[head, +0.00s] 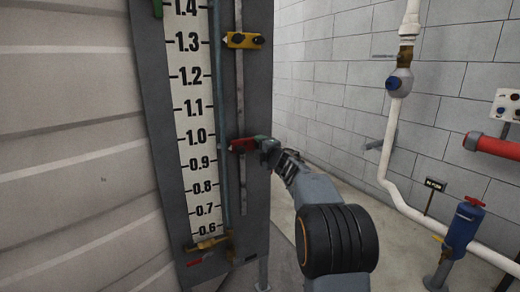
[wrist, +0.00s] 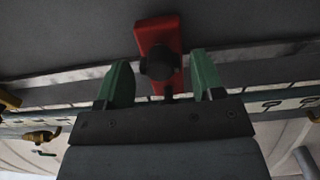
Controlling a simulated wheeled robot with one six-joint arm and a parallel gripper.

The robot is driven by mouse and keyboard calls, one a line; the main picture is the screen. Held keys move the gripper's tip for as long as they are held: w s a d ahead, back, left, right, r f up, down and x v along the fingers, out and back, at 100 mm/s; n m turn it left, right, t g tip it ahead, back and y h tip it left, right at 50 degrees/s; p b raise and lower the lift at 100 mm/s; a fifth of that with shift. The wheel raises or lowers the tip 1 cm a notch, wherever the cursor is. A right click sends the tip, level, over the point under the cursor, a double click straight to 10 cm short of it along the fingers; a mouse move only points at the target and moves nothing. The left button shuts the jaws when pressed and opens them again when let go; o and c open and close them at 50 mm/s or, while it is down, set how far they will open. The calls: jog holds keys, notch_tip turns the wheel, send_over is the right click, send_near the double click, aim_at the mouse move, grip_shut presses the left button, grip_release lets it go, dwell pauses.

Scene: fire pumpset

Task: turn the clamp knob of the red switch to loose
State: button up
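The red switch (head: 242,145) sits on the vertical rail of the dark gauge board, near the 1.0 mark. In the wrist view the red switch (wrist: 157,34) shows its black clamp knob (wrist: 160,62) facing me. My gripper (wrist: 160,80) is open, with one green finger on each side of the knob. Gaps show between the fingers and the knob, so they look apart from it. In the head view my gripper (head: 264,146) is at the right of the red switch and hides its knob.
A yellow switch (head: 243,40) sits higher on the same rail, near 1.3. A yellow valve (head: 207,244) is at the foot of the scale (head: 195,105). A corrugated tank wall (head: 70,150) is at the left. White pipes (head: 392,140) and a blue device (head: 463,230) stand at the right.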

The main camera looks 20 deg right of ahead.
jog(key=shift+o, duration=0.4)
jog(key=shift+s, duration=0.1)
jog(key=s+d, duration=0.1)
jog(key=s, duration=1.2)
jog(key=shift+s+d+p, duration=0.3)
jog(key=s+a+r+m+g+h+p, duration=0.3)
jog(key=s+r+m+h+p, duration=0.15)
jog(key=r+m+p, duration=0.5)
jog(key=s+a+f+m+g+y+p, duration=0.1)
jog(key=s+a+m+g+p, duration=0.4)
jog(key=s+p, duration=0.3)
jog(key=s+a+f+m+g+y+p, duration=0.1)
jog(key=s+a+m+g+p, duration=0.4)
jog(key=s+a+p, duration=0.3)
jog(key=s+g+p, duration=0.1)
jog(key=s, duration=0.3)
jog(key=shift+s, duration=0.4)
